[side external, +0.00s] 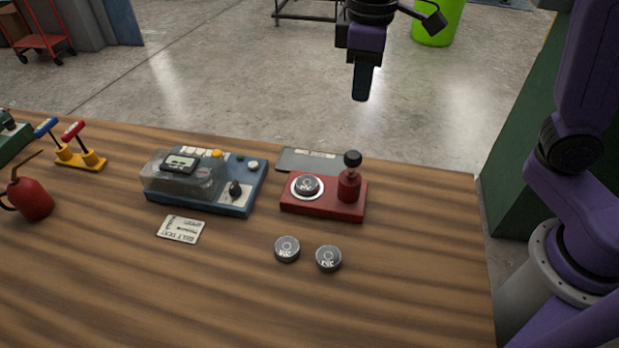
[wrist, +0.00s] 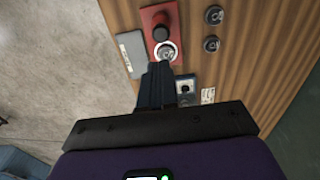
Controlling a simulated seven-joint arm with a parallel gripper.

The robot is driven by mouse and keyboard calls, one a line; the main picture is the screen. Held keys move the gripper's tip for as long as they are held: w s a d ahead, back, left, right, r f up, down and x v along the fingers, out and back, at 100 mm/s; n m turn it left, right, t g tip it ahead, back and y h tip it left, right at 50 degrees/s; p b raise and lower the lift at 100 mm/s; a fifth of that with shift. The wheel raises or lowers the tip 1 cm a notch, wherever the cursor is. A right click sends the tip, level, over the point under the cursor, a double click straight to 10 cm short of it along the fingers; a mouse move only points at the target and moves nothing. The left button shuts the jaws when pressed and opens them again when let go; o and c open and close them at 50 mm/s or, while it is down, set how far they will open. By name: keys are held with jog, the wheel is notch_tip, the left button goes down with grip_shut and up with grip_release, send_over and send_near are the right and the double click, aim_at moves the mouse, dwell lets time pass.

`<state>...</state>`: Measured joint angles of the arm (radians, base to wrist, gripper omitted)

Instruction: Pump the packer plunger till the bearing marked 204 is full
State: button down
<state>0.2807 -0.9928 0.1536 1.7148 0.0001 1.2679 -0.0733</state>
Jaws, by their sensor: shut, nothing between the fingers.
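The red packer (side external: 340,208) stands on the wooden table, with its black-knobbed plunger (side external: 352,159) upright at the right end. A bearing (side external: 306,186) sits on the white ring at the packer's left. Two loose bearings, one left (side external: 287,249) and one right (side external: 328,258), lie on the table in front of it. All three carry marks too small to read surely, so I cannot tell which is 204. My gripper (side external: 361,97) is shut and empty, raised above the packer and apart from it. The wrist view also shows the plunger (wrist: 160,33) and the seated bearing (wrist: 168,51) beyond my fingertips.
A blue tester (side external: 225,203) with a display and knob stands left of the packer, a card (side external: 180,229) before it. A grey plate (side external: 310,158) lies behind the packer. A red oil can (side external: 32,199) and a yellow lever stand (side external: 80,160) are far left. The front right table is clear.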

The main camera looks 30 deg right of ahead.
aim_at(355, 154)
jog(key=shift+r, duration=0.15)
jog(key=shift+s+r, duration=0.15)
jog(key=shift+r, duration=0.7)
notch_tip(355, 154, down, 14)
jog(key=shift+f, duration=0.1)
dwell(0.5)
jog(key=shift+f, duration=1.05)
jog(key=shift+d, duration=0.1)
notch_tip(355, 154, up, 14)
jog(key=shift+r, duration=0.2)
